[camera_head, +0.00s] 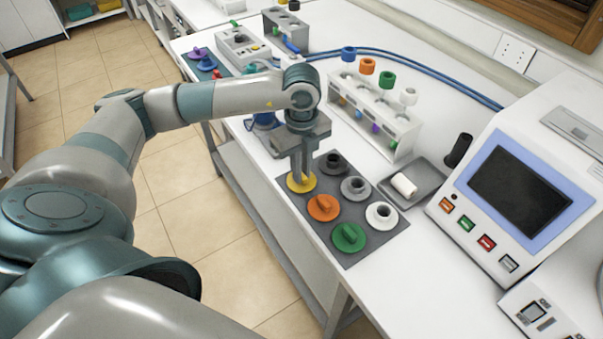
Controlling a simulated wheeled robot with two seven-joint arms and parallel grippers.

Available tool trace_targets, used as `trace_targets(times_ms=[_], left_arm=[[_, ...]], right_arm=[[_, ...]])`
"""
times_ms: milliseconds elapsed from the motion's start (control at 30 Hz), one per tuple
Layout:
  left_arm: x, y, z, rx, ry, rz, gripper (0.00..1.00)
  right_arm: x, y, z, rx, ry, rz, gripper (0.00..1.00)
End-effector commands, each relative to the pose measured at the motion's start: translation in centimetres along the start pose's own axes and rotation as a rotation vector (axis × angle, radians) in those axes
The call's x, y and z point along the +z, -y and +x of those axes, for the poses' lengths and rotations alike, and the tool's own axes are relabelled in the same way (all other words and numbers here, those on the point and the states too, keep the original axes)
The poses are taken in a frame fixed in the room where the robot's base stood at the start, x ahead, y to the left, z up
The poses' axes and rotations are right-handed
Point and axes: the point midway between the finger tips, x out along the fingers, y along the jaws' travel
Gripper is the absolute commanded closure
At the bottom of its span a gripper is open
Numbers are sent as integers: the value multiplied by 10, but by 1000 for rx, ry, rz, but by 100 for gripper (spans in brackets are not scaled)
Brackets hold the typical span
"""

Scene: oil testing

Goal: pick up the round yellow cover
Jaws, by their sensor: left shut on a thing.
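The round yellow cover (301,184) is at the far-left corner of a dark grey mat (349,257) on the white bench. My left gripper (301,178) points down over it, with its fingers shut on the cover's raised middle. I cannot tell whether the cover still touches the mat. My right gripper is not in view.
Orange (323,208), green (348,237), white (381,215), grey (355,187) and black (333,162) covers sit close by on the mat. A white tube rack (402,130) stands behind. A machine with a screen (518,190) stands at the right.

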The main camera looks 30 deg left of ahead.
Motion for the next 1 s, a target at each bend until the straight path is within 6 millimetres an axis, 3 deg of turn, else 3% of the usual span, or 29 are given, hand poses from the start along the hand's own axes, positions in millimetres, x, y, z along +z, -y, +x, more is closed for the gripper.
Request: trace_targets(times_ms=[233,433,833,1000], left_arm=[[0,1,-11,-3,1,-1,100],[0,2,-39,-7,2,1,100],[-78,1,-86,-5,1,7,100],[-102,0,-101,-3,1,4,100]], right_arm=[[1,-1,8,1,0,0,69],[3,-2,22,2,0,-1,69],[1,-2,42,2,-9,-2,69],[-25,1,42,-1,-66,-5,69]])
